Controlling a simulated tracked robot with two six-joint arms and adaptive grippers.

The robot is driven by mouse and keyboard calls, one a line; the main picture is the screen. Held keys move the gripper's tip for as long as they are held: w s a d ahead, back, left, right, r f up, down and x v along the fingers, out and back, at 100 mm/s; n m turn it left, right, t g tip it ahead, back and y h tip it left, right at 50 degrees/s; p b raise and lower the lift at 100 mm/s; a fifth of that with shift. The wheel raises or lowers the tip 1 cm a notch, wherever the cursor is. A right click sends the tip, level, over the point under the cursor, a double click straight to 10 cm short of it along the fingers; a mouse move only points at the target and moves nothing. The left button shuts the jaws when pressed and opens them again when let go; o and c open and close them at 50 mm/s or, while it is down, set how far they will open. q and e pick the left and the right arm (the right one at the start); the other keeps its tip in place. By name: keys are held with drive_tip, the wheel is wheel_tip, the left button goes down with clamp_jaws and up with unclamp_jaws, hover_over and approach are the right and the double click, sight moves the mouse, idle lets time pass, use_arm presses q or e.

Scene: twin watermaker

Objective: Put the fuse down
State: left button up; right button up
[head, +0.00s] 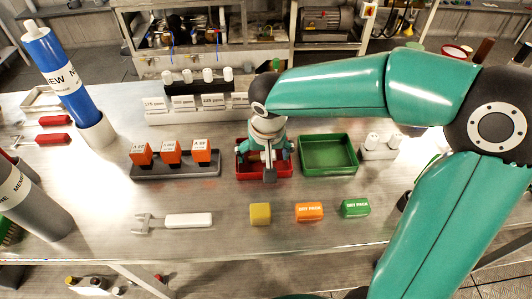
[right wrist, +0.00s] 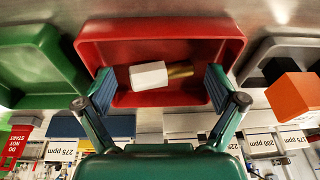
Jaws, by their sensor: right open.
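The fuse (right wrist: 160,75), a white block with a brass-coloured end, lies in the red tray (right wrist: 200,25) in the right wrist view. My right gripper (right wrist: 160,92) is open, with one finger on each side of the fuse and a gap to both. In the head view my right gripper (head: 268,165) points down over the red tray (head: 243,173) and hides the fuse there. My left gripper is not in view.
A green tray (head: 328,167) stands right of the red one. A dark rack (head: 175,170) with orange blocks is to the left. A yellow block (head: 260,214), an orange pack (head: 309,211), a green pack (head: 355,208) and a white-handled tool (head: 188,220) lie in front.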

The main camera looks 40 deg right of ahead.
drive_tip(key=p+v, duration=0.1)
drive_tip(key=v, duration=1.1)
drive_tip(key=shift+s, duration=0.1)
